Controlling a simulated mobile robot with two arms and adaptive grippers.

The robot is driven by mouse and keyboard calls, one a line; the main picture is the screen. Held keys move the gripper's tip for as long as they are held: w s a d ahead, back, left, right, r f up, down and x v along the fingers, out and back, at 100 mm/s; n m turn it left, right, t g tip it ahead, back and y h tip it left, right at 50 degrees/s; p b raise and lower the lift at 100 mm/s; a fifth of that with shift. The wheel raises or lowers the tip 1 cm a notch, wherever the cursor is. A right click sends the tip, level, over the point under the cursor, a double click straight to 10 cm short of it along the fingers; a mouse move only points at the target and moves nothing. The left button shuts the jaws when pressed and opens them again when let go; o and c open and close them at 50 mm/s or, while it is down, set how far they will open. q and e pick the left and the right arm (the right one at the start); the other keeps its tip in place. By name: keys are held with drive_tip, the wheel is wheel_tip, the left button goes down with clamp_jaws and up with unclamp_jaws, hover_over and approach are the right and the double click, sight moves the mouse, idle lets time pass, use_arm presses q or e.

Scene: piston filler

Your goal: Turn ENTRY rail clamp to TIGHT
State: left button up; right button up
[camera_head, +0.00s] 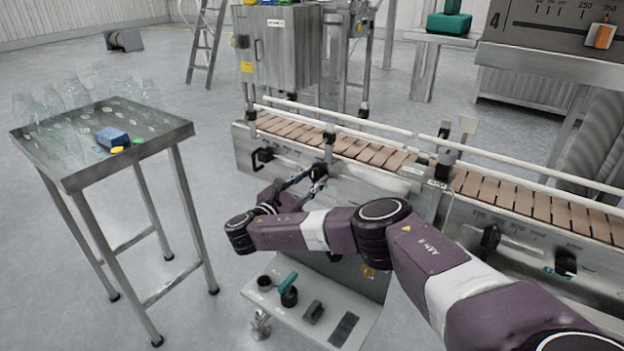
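The conveyor (290,165) runs across the view with brown slats and pale guide rails. Dark rail clamps stand on its near side: one at left (251,116), one in the middle (329,138) and one further right (446,158). The labels are too small to read, so I cannot tell which is ENTRY or how it is set. My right gripper (316,178) is at the conveyor's near side, just below the middle clamp. Its two fingers point up and right toward that clamp. Contact and the finger gap are unclear. My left gripper is out of view.
A steel table (160,136) at left holds clear bottles, a blue block (112,137) and yellow caps. A low plate (262,300) with dark parts and a green-handled tool lies below my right arm. Black knobs (490,238) jut from the conveyor's near side. Floor is clear between table and conveyor.

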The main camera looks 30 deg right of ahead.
drive_tip(key=c, duration=0.5)
